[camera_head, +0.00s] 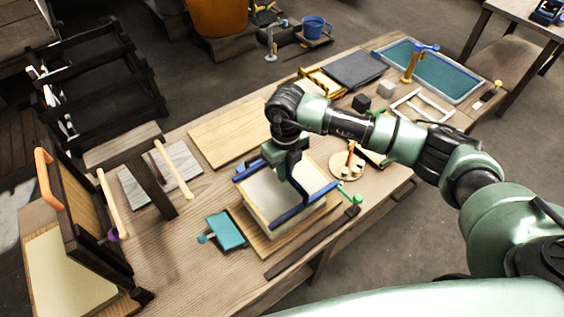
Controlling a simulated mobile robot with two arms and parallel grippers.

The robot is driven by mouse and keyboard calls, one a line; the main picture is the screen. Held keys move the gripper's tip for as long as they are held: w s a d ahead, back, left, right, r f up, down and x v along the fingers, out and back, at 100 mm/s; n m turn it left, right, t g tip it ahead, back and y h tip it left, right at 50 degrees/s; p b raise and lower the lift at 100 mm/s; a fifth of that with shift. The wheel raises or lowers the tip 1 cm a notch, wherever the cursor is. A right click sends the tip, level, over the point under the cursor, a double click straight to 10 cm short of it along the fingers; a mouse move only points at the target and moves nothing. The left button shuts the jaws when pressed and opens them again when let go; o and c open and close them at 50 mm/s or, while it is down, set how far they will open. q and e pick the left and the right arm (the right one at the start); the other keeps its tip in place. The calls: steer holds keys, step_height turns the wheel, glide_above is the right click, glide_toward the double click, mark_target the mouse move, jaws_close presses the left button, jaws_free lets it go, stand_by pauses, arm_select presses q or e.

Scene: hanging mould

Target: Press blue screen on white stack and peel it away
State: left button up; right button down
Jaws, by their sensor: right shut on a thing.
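My right gripper (296,190) reaches down from above and is shut on the blue screen (313,202), seen as a frame with blue bars. The screen lies over the white stack (258,192), a pale block of sheets on a wooden board (244,222). The gripper and wrist hide the middle of the screen, and I cannot tell whether it presses on the stack or sits just above it. My left gripper is not in view.
A small teal pad (227,230) lies left of the board, and a dark strip (305,246) lies along the front edge. A round wooden disc (346,166) stands close on the right. A dark upright frame (85,215) stands at the left. A teal tray (440,72) lies at the far right.

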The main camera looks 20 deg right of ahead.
mark_target(285, 185)
steer(key=shift+s+f+b, duration=0.65)
steer(key=shift+f+b, duration=0.05)
steer(key=shift+f, duration=0.25)
steer(key=shift+w+f+b, duration=0.15)
steer(key=shift+f+b, duration=0.15)
steer(key=shift+f, duration=0.3)
steer(key=shift+w+f+b, duration=0.15)
steer(key=shift+f+b, duration=0.1)
steer(key=shift+f, duration=0.3)
step_height(285, 185, down, 2)
steer(key=shift+f+b, duration=0.15)
steer(key=shift+b, duration=0.55)
steer(key=shift+f, duration=0.15)
arm_select(q)
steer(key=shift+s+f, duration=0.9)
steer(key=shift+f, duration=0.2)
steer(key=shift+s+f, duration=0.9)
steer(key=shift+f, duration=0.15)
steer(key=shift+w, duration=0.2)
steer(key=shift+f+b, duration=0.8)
steer(key=shift+b, duration=0.05)
arm_select(e)
steer(key=shift+f, duration=0.8)
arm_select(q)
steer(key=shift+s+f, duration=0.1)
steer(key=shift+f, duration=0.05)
arm_select(e)
steer(key=shift+s+f, duration=0.15)
steer(key=shift+r, duration=0.25)
